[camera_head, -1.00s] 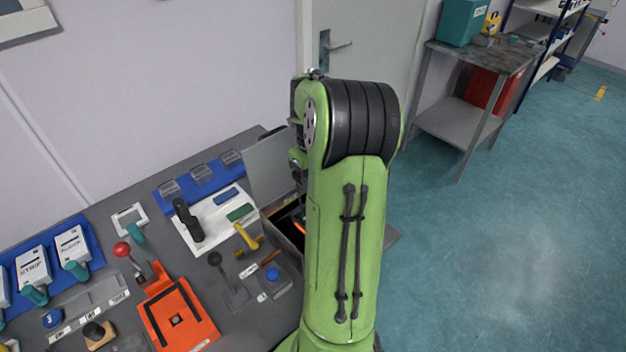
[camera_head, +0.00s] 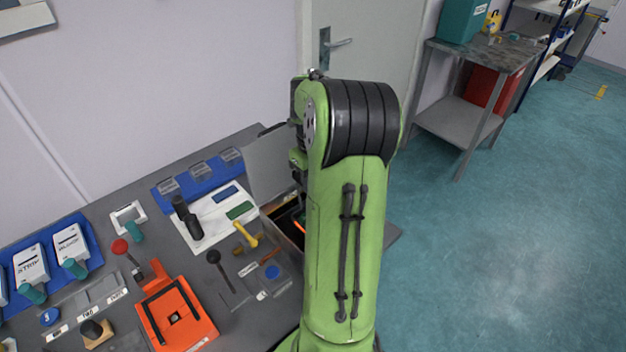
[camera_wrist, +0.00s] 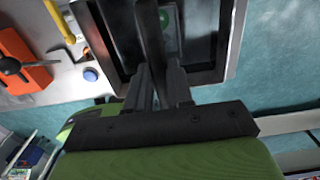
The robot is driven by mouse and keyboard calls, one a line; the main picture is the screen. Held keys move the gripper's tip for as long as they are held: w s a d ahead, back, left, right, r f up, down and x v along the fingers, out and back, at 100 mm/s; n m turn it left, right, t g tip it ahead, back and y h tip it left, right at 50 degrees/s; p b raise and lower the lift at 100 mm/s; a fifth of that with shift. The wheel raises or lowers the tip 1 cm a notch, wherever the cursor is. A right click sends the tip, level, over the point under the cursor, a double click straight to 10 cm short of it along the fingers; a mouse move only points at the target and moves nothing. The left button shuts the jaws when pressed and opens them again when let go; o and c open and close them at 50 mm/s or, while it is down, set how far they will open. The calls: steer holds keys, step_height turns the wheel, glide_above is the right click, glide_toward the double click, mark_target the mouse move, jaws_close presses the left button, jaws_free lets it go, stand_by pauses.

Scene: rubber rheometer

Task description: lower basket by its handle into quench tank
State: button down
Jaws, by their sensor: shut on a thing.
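In the wrist view my gripper (camera_wrist: 158,72) is shut on a dark, bar-like part, seemingly the basket handle (camera_wrist: 150,32). My gripper is over the open, dark-walled quench tank (camera_wrist: 205,76). Inside the tank a grey-green patch (camera_wrist: 168,42) shows beside the bar. The basket body cannot be made out, and I cannot tell how deep it sits. In the head view my arm hides the gripper and most of the tank (camera_head: 270,222). A small orange-red strip shows at its opening, next to my arm.
A grey upright panel (camera_head: 268,168) stands behind the tank. To its left are a white tray (camera_head: 208,222), a yellow-handled tool (camera_head: 247,236), a blue button (camera_head: 272,271) and an orange fixture (camera_head: 178,318). Open floor (camera_head: 490,250) lies to the right.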

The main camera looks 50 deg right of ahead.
steer(key=shift+f, duration=0.1)
steer(key=c, duration=0.9)
jaws_free()
step_height(320, 180, up, 16)
steer(key=p, duration=0.3)
steer(key=shift+f+p, duration=0.1)
steer(key=shift+p, duration=0.25)
